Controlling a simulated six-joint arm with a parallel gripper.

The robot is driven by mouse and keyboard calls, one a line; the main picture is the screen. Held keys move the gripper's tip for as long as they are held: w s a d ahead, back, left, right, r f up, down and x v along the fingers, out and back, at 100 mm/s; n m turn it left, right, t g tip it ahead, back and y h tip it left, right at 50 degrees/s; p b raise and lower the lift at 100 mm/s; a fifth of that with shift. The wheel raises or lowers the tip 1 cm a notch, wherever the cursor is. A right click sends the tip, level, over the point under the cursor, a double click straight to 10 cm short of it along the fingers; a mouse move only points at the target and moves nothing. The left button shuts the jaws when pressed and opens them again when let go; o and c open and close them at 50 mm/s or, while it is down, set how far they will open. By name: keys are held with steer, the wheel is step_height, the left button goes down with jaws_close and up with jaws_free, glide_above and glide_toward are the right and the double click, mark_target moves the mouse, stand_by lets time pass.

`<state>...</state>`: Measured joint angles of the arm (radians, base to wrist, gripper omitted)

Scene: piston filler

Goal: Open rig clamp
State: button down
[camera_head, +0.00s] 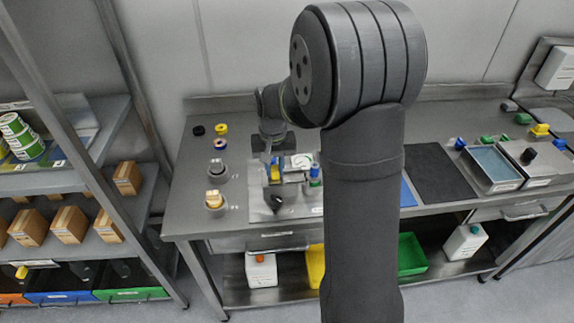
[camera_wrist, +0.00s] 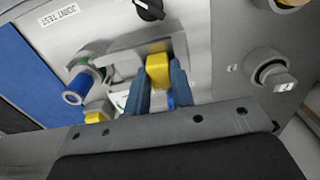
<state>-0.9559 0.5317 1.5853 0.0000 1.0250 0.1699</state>
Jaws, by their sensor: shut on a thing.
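The rig is a light grey plate (camera_head: 262,213) on the steel bench, and it also shows in the wrist view, with a "JOINT TEST" label (camera_wrist: 59,15). A yellow block-shaped handle (camera_wrist: 159,70), apparently the rig clamp's, stands on it. My gripper (camera_wrist: 160,88) has its blue fingers on both sides of this handle and is shut on it. In the head view the yellow handle (camera_head: 275,173) shows just below my wrist. A blue-ended cylinder with a green ring (camera_wrist: 80,90) lies on the rig beside the fingers. The clamp's lower part is hidden by my fingers.
A black knob (camera_wrist: 149,9) stands on the rig close to the clamp. Two round knob fixtures, one grey (camera_head: 217,167) and one yellowish (camera_head: 214,198), stand left of the rig. A blue mat (camera_wrist: 28,75) lies on its other side. Shelves (camera_head: 60,190) stand at the left.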

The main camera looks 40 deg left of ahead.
mark_target(274, 169)
steer(key=shift+a, duration=0.1)
steer(key=c, duration=1.2)
jaws_free()
steer(key=shift+c, duration=0.2)
step_height(274, 169, up, 17)
steer(key=shift+r, duration=0.2)
step_height(274, 169, down, 17)
steer(key=shift+f, duration=0.2)
